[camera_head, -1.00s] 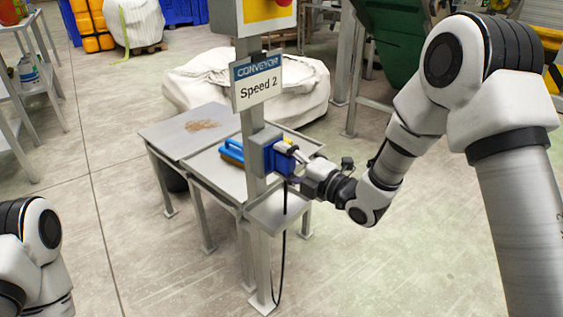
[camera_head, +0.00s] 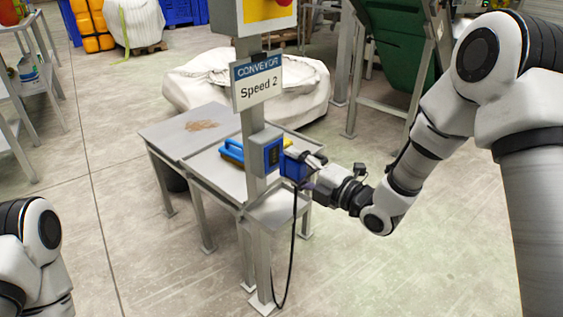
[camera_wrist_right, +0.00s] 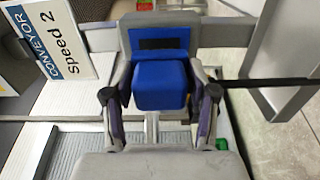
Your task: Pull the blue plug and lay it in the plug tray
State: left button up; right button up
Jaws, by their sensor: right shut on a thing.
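The blue plug (camera_head: 293,168) is held in my right gripper (camera_head: 307,172), just right of the socket box (camera_head: 258,153) on the post. The socket's blue face (camera_head: 273,153) shows, with a small gap between it and the plug. In the right wrist view the plug (camera_wrist_right: 160,88) sits between the two fingers, and the blue socket face (camera_wrist_right: 160,40) is behind it. A black cable (camera_head: 293,225) hangs from the plug. A small grey tray (camera_head: 280,208) is fixed to the post below the plug. My left gripper is out of view; only its arm shows.
The post (camera_head: 250,110) carries a "Conveyor Speed 2" sign (camera_head: 257,83). A grey metal table (camera_head: 222,170) with a blue-handled brush (camera_head: 232,151) stands behind it.

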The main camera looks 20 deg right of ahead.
jog(key=shift+v, duration=1.5)
jog(key=shift+x, duration=0.8)
notch_tip(320, 180, down, 10)
jog(key=b, duration=0.9)
